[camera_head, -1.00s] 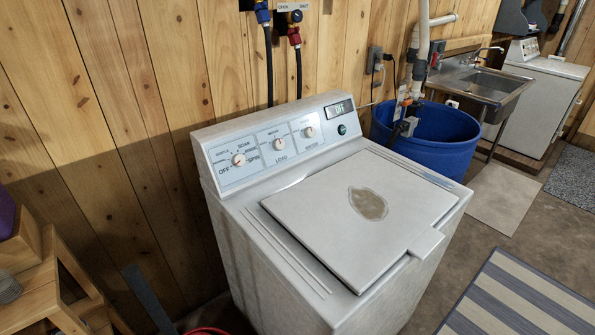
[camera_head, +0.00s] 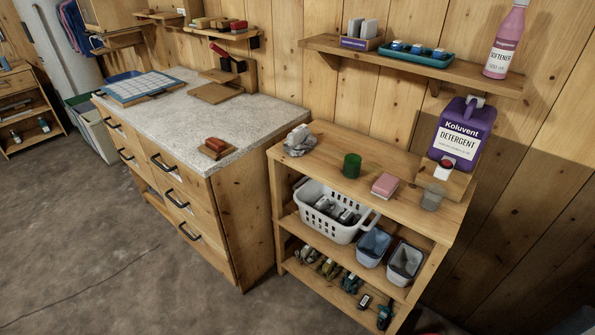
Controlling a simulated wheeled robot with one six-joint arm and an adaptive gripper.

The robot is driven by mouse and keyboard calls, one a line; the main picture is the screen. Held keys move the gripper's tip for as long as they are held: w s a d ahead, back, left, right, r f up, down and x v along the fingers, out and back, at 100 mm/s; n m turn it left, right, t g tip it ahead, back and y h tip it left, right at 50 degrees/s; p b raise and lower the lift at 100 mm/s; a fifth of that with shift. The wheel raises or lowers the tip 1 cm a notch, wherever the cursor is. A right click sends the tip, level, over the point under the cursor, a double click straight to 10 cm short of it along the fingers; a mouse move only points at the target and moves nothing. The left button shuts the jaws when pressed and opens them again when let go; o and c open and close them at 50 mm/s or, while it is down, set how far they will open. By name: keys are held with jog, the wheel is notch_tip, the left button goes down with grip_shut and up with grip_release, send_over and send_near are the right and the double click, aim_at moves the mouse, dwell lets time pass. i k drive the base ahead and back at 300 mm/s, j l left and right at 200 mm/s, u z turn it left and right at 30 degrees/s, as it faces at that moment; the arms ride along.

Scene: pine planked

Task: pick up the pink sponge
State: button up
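A pink sponge (camera_head: 385,184) lies on the top board of a wooden shelf unit (camera_head: 330,143), right of centre in the head view. It looks like a small block with a pink top and a paler lower part. A green cup (camera_head: 352,165) stands to its left, apart from it. A small clear cup (camera_head: 432,197) stands to its right. My gripper is not in view.
A purple detergent jug (camera_head: 462,132) stands on a small wooden stand behind the clear cup. A crumpled grey cloth (camera_head: 299,140) lies at the shelf's left end. A wall shelf (camera_head: 410,66) hangs above. A speckled-top cabinet (camera_head: 215,118) stands left. The floor (camera_head: 90,240) in front is clear.

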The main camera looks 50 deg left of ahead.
aim_at(384, 187)
jog(key=u, duration=0.95)
